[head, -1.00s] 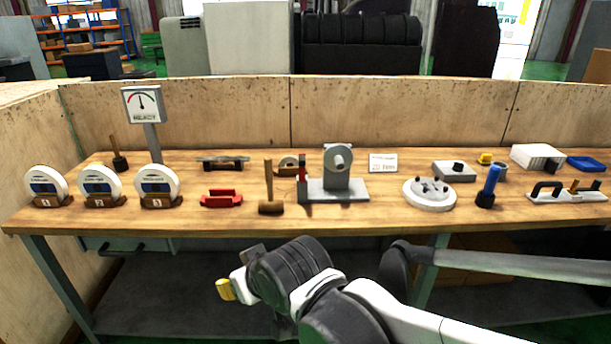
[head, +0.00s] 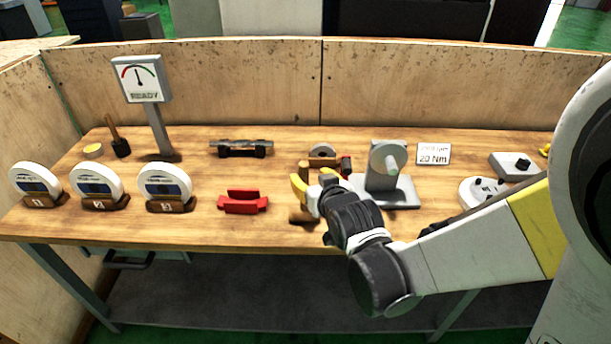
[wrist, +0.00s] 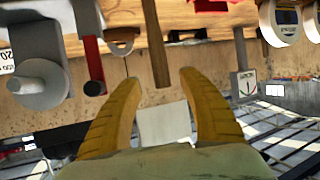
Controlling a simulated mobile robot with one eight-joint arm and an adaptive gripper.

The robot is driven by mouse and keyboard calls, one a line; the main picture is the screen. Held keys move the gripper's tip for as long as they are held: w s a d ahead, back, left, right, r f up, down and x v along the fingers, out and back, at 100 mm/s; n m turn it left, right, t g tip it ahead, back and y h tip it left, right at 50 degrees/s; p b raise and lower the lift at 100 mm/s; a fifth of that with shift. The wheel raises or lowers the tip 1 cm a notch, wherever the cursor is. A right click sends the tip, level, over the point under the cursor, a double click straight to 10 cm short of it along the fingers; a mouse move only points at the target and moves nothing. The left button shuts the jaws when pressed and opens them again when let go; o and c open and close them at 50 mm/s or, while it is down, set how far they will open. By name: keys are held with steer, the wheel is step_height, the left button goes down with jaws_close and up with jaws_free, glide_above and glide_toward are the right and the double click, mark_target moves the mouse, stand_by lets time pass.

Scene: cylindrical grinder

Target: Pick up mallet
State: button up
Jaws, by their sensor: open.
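The wooden mallet (head: 303,167) stands head-down on the bench, its handle upright; in the head view my gripper partly covers it. In the wrist view, which looks upside down, the mallet's handle (wrist: 154,40) hangs from the top and its end lies between the lines of the two yellow fingers. My gripper (head: 314,182) is open and empty, in front of the handle at about its height. In the wrist view my gripper (wrist: 159,80) shows a clear gap between its fingertips, with no visible contact on the handle.
A red cradle (head: 243,202) lies left of the mallet. A grey wheel stand (head: 388,172) with a red-handled tool (head: 346,166) is close on the right. A wooden wall closes the back.

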mark_target(306, 173)
steer(key=b+x, duration=0.2)
steer(key=x, duration=0.3)
steer(key=shift+w+a, duration=0.15)
steer(key=shift+w, duration=0.15)
steer(key=shift+s, duration=0.1)
jaws_close()
